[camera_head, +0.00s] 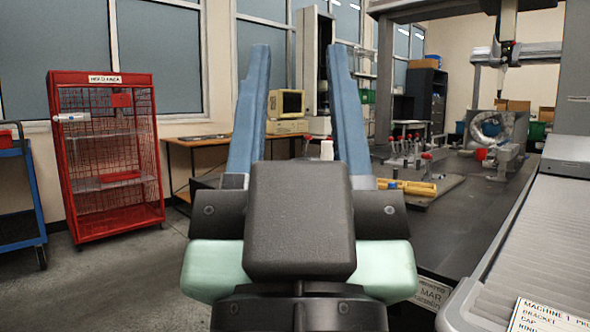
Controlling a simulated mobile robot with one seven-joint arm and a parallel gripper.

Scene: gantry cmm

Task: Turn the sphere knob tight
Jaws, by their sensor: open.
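My gripper (298,55) is open and empty, its two blue fingers pointing away from me and wide apart. To its right is the dark machine table (440,232). A red round knob (481,154) sits by a grey fixture at the far right of this table. Several small posts, some with red ball tops (427,156), stand further left on it. I cannot tell which of these is the sphere knob, or how tight any knob is. My gripper touches none of them.
A yellow tool (408,187) lies on a board on the table. A large metal ring (487,128) stands behind the red knob, below the gantry probe head (507,50). A grey ribbed cover (535,235) runs along the right. A red cage cabinet (105,155) stands left; floor there is open.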

